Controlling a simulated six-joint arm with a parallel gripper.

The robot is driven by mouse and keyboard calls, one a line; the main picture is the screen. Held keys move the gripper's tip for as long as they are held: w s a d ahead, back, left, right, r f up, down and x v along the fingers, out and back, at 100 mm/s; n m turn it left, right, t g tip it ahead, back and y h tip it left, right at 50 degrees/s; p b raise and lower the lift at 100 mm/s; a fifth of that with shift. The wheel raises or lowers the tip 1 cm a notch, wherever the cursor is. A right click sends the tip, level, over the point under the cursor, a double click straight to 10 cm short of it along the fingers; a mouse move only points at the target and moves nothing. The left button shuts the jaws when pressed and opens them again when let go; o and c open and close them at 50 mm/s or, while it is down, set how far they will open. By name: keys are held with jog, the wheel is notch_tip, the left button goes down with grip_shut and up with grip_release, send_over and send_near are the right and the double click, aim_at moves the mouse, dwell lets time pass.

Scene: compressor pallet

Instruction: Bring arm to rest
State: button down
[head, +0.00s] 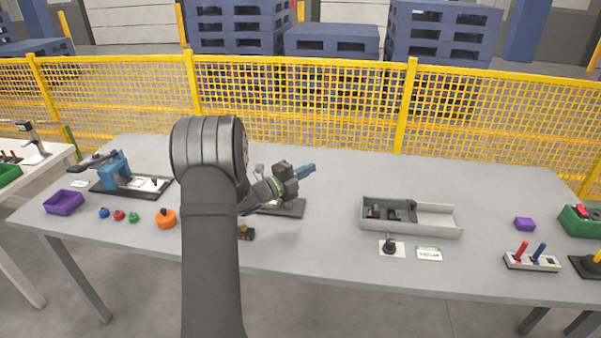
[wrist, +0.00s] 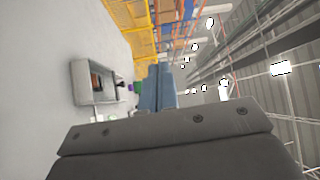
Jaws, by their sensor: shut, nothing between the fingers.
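My gripper (head: 305,171) is in the head view, above the middle of the grey table and pointing right. Its blue fingers are together and empty. The fingers also show in the wrist view (wrist: 157,88), pointing away from the camera towards the fence side. My dark arm stands in front of the table's left-middle part and hides some of it. A dark plate (head: 290,208) lies on the table below the gripper and is partly hidden by my arm.
A grey tray (head: 440,220) with small dark parts stands right of my gripper. A blue press-like device (head: 115,168), a purple bin (head: 64,202) and an orange part (head: 165,218) are on the left. A yellow fence (head: 300,100) runs behind. The table between gripper and tray is clear.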

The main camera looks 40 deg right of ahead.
dwell(0.3)
jog(key=w+a+f, duration=0.4)
jog(key=w+f, duration=0.3)
jog(key=w, duration=0.3)
jog(key=shift+s+d+f+m+t+y, duration=0.3)
jog(key=shift+s+d+f+m+y, duration=1.7)
jog(key=shift+s+d+f+y, duration=0.3)
jog(key=shift+w+r, duration=0.1)
